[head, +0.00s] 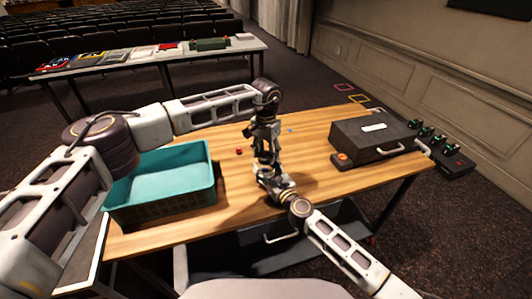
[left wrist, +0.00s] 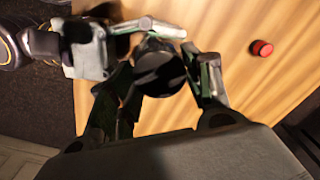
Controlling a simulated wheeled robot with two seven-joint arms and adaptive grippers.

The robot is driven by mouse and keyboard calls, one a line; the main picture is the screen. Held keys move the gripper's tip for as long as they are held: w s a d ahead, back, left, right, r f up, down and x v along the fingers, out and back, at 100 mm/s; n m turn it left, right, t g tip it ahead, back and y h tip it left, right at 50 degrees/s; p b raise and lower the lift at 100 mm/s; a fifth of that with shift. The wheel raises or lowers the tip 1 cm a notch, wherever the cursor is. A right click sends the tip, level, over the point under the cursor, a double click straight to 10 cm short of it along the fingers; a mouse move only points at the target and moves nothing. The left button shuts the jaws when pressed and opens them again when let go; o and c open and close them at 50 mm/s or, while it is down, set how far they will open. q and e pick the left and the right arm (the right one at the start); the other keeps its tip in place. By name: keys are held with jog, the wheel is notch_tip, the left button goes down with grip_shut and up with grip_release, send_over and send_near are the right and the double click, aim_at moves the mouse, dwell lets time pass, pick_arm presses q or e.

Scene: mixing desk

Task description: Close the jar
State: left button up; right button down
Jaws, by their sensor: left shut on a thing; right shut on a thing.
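In the left wrist view a dark round lid (left wrist: 158,68) sits between the fingers of my left gripper (left wrist: 165,85), which is shut on it. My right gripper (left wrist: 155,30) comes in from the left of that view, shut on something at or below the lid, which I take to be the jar. In the head view my left gripper (head: 263,145) points down from above, right over my right gripper (head: 265,172), above the wooden table. The jar body is mostly hidden by the grippers, so I cannot tell whether the lid is seated on it.
A teal-lined crate (head: 160,186) stands on the wooden table (head: 310,185) at the left. A small red round thing (left wrist: 262,48) lies near the grippers. A dark case (head: 372,138) stands at the right, with an orange-red button (head: 342,157) beside it. The table between is mostly clear.

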pick_arm(q)
jog(key=o, duration=0.7)
jog(key=shift+c, duration=0.2)
jog(key=shift+r, duration=2.25)
jog(key=shift+c, duration=0.4)
